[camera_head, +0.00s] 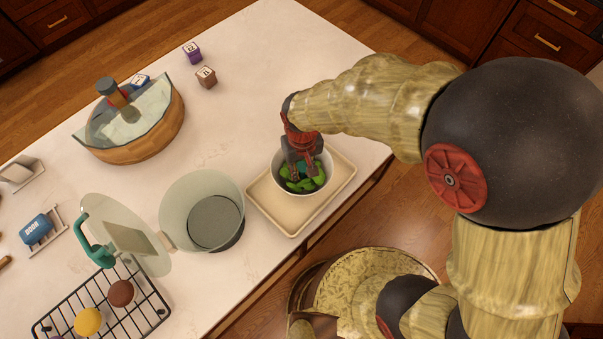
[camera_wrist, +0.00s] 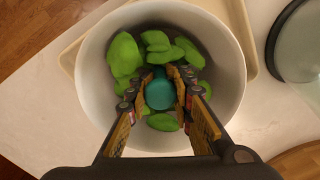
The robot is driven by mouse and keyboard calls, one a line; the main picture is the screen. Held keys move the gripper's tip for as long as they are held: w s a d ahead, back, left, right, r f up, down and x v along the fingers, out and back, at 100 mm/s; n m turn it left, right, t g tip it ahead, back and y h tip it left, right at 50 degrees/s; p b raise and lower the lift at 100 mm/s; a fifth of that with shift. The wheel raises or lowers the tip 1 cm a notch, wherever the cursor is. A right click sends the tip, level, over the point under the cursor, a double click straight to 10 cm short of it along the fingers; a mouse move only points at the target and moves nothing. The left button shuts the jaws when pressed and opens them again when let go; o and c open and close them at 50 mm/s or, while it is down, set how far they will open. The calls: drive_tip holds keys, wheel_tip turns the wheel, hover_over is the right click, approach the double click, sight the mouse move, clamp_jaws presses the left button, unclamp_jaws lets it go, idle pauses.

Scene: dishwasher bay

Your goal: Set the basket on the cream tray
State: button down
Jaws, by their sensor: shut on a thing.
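The basket (camera_head: 277,172) is a white round bowl with bright green leaf-like pieces inside and a teal knob (camera_wrist: 159,94) in its middle. It is over the cream tray (camera_head: 264,212), a shallow rectangular tray near the counter's edge. The basket looks upright, and I cannot tell whether its base touches the tray, since its underside is hidden. My gripper (camera_head: 301,168) reaches down into the basket and is shut on the teal knob. The wrist view shows the basket's rim (camera_wrist: 88,60) around both fingers and the tray's rim (camera_wrist: 240,25) beyond it.
A clear bowl (camera_head: 180,215) with a dark base stands left of the tray. A clear lid (camera_head: 150,255) with a teal handle lies beside a black wire rack (camera_head: 148,312). A wood-and-glass bowl (camera_head: 160,135) and small blocks (camera_head: 206,77) are farther back. The counter behind the tray is clear.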

sight(301, 175)
drive_tip(key=shift+w+a+f, duration=0.1)
drive_tip(key=shift+w+f, duration=0.05)
drive_tip(key=shift+f, duration=1.55)
drive_tip(key=shift+f+b, duration=0.1)
drive_tip(key=shift+b, duration=0.2)
drive_tip(key=shift+f, duration=0.15)
drive_tip(key=c, duration=1.6)
unclamp_jaws()
drive_tip(key=shift+o, duration=0.2)
drive_tip(key=shift+r, duration=0.2)
